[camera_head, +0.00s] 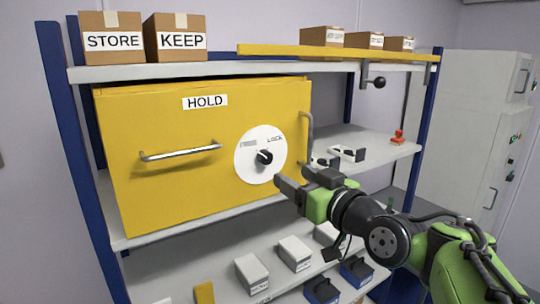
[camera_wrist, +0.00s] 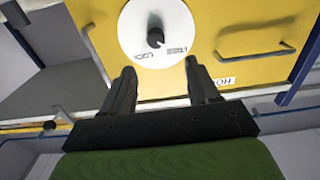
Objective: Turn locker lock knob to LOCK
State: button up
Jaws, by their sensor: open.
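The yellow locker (camera_head: 200,185) stands on a shelf and carries a HOLD label. On its right part is a white round dial (camera_head: 247,168) with one label at its upper left, hard to read, and LOCK at its upper right. The black lock knob (camera_head: 264,157) sits on the dial; where it points I cannot tell exactly. In the wrist view the knob (camera_wrist: 155,38) and dial (camera_wrist: 140,55) appear upside down beyond the fingers. My gripper (camera_head: 295,183) is open and empty, just right of and below the dial, apart from the knob. Both fingers (camera_wrist: 163,85) show in the wrist view.
A horizontal bar handle (camera_head: 180,152) is on the locker's left part and a vertical handle (camera_head: 308,138) at its right edge. STORE (camera_head: 113,40) and KEEP (camera_head: 175,40) boxes stand on the top shelf. A yellow beam (camera_head: 340,53) overhangs at right. Boxes fill the lower shelf.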

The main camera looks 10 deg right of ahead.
aim_at(268, 159)
jog(key=p+x, duration=0.1)
jog(key=x, duration=0.4)
jog(key=p+x, duration=0.2)
jog(key=x, duration=0.2)
jog(key=shift+w+d, duration=0.1)
jog(key=shift+w, duration=0.3)
jog(key=shift+w+f, duration=0.1)
jog(key=shift+w, duration=0.45)
jog(key=shift+s, duration=0.15)
jog(key=shift+c, duration=1)
jog(key=c, duration=0.8)
jog(key=shift+c, duration=0.2)
